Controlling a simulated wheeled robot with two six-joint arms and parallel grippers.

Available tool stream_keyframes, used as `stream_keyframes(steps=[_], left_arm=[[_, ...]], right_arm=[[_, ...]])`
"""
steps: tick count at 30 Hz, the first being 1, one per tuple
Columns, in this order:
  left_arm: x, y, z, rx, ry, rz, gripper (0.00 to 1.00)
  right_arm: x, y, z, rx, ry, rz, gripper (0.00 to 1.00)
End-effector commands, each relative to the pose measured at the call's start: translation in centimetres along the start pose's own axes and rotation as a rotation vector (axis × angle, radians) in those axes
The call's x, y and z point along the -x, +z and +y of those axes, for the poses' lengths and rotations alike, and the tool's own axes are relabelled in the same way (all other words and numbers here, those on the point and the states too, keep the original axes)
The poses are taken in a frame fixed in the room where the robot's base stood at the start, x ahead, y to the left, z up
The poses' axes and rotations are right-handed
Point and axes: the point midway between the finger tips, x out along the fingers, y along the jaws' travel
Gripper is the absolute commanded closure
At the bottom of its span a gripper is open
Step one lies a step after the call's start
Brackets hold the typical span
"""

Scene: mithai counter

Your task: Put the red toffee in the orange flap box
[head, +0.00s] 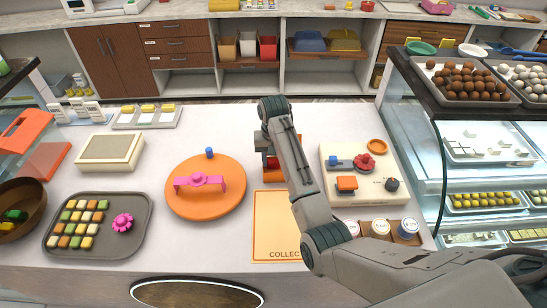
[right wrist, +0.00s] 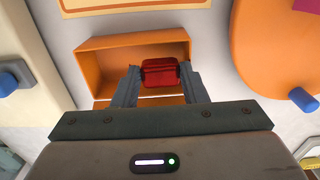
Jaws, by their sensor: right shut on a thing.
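The red toffee (right wrist: 160,74) is a glossy red block between the two fingertips of my right gripper (right wrist: 159,82) in the right wrist view. The gripper is shut on it. The orange flap box (right wrist: 97,58) is open, and the toffee shows over its opening; I cannot tell how far down inside it is. In the head view the orange flap box (head: 273,178) stands near the middle of the counter, mostly hidden by my right arm. My left gripper is not in view.
An orange round lid (head: 228,205) with a pink handle lies left of the box. A cream panel (head: 350,160) with knobs lies right of it. An orange-bordered "COLLECT" mat (head: 268,222) is in front. A sweets tray (head: 122,245) sits front left. A glass case stands at right.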

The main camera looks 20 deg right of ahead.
Motion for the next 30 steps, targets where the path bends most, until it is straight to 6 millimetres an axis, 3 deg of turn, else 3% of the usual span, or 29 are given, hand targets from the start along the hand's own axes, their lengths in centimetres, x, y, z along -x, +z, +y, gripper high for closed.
stream_keyframes(steps=[6,7,10,11,30], left_arm=[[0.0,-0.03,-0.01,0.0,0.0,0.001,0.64],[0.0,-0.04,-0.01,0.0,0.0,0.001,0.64],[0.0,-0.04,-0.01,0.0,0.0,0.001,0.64],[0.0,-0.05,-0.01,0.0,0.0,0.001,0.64],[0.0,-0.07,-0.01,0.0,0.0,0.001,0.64]], right_arm=[[-0.01,-0.01,0.01,0.0,0.0,0.0,0.83],[-0.01,-0.01,0.01,0.0,0.0,0.0,0.57],[0.0,-0.02,0.0,0.0,0.0,0.001,0.37],[0.0,-0.02,0.0,0.0,0.0,0.001,0.36],[0.01,-0.02,-0.01,0.0,0.0,0.001,0.36]])
